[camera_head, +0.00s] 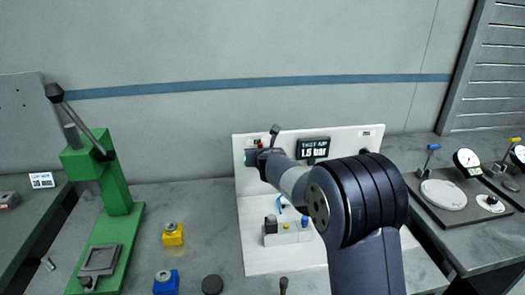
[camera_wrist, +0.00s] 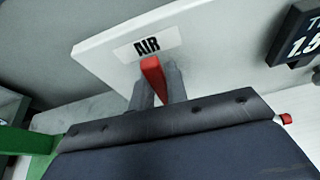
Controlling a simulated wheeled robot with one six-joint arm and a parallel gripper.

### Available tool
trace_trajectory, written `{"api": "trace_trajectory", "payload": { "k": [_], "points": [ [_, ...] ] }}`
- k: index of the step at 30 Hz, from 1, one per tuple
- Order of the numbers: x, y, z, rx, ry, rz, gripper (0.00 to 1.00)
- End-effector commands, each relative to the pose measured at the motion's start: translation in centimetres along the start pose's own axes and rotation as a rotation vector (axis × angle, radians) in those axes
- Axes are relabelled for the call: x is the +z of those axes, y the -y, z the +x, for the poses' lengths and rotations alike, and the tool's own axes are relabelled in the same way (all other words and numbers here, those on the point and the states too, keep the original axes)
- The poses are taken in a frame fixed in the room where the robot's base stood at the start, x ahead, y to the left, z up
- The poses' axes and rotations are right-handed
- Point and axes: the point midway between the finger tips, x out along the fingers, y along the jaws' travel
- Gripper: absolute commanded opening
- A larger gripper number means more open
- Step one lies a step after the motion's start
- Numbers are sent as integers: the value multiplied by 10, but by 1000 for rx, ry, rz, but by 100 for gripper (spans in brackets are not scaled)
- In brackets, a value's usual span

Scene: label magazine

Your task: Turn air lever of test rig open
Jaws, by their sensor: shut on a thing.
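The test rig is a white upright panel (camera_head: 345,138) on a white base on the bench. It also shows in the wrist view (camera_wrist: 100,55), tilted, with an "AIR" label (camera_wrist: 146,46). The red air lever (camera_wrist: 153,78) is just below that label, between the grey fingers of my gripper (camera_wrist: 155,88). My gripper is shut on the lever.
A display (camera_head: 312,148) on the panel reads 1.5 bar. A green press (camera_head: 112,190) stands at left. A yellow block (camera_head: 173,235) and a blue block (camera_head: 166,283) are on the bench between. Dial gauges (camera_head: 466,160) stand at right. My arm covers the rig's right part.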

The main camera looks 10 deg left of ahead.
Motion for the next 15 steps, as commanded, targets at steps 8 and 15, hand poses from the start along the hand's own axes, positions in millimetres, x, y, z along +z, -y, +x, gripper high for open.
{"api": "trace_trajectory", "payload": {
  "k": [8,15],
  "points": [
    [-1,-4,0,-24,-2,-61,0],
    [-2,-4,1,-29,-2,-73,0]
  ]
}}
